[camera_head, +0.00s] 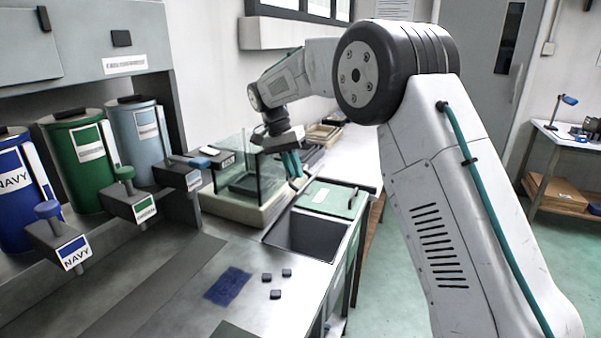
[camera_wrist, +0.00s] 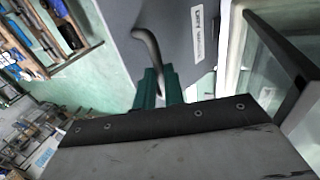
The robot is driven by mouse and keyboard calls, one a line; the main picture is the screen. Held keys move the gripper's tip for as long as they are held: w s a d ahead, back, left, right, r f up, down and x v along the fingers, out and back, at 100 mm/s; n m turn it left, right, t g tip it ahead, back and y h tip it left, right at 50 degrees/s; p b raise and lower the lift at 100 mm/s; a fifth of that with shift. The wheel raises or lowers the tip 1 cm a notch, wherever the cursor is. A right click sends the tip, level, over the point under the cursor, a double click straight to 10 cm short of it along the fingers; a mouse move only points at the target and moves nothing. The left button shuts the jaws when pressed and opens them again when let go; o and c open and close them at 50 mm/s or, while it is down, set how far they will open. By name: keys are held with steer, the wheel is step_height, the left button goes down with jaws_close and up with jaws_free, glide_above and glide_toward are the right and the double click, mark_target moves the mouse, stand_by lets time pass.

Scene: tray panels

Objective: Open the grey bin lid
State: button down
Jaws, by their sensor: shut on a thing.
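A grey lid-like panel (camera_wrist: 185,35) with a white label fills the top middle of the wrist view. A bent grey handle (camera_wrist: 150,50) stands out from it. My gripper (camera_wrist: 160,88) has teal fingers shut on this handle. In the head view my gripper (camera_head: 293,165) points down beside the glass tank, near a labelled green cover (camera_head: 330,198) on the counter. The grey panel is hard to make out there, with the arm and gripper partly in the way. I cannot tell whether the lid is raised.
A dark recess (camera_head: 305,236) lies in the counter, nearer than the green cover. A glass tank (camera_head: 246,170) stands to the left of my gripper. Navy, green and grey-blue canisters (camera_head: 80,160) line the left side. Small dark blocks (camera_head: 275,294) lie near a blue patch.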

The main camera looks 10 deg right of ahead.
steer(key=shift+a+f, duration=0.35)
steer(key=shift+f, duration=0.15)
steer(key=c, duration=1.8)
jaws_free()
steer(key=o, duration=0.3)
steer(key=shift+w+a+f, duration=0.15)
steer(key=shift+w, duration=0.05)
steer(key=shift+d+v, duration=0.2)
steer(key=shift+v, duration=3.9)
